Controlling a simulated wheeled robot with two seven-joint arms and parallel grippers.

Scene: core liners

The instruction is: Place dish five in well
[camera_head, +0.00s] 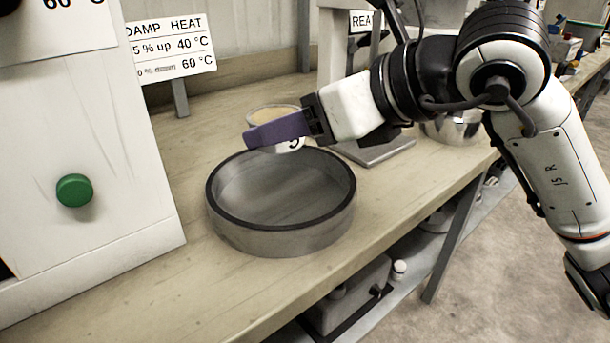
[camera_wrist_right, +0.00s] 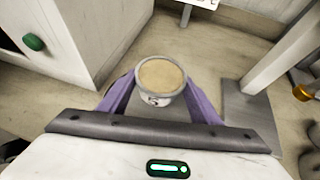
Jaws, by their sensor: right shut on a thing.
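Dish five (camera_head: 273,115) is a small round white dish with tan contents and a black 5 on its side. In the wrist view dish five (camera_wrist_right: 160,84) sits between the two purple fingers of my right gripper (camera_wrist_right: 160,92). My right gripper (camera_head: 277,131) is shut on it and holds it about level, over the far side of the well in the head view. The well (camera_head: 225,232) is a round grey metal ring with a dark rim, standing on the bench. Its inside looks empty where visible. My left gripper is not in view.
A white cabinet with a green button (camera_head: 74,190) stands at the left of the wooden bench (camera_head: 190,290). A sign (camera_head: 172,48) reads DAMP HEAT. A flat metal plate (camera_head: 375,150) with a post and a shiny metal bowl (camera_head: 453,130) are at the right. The front bench is clear.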

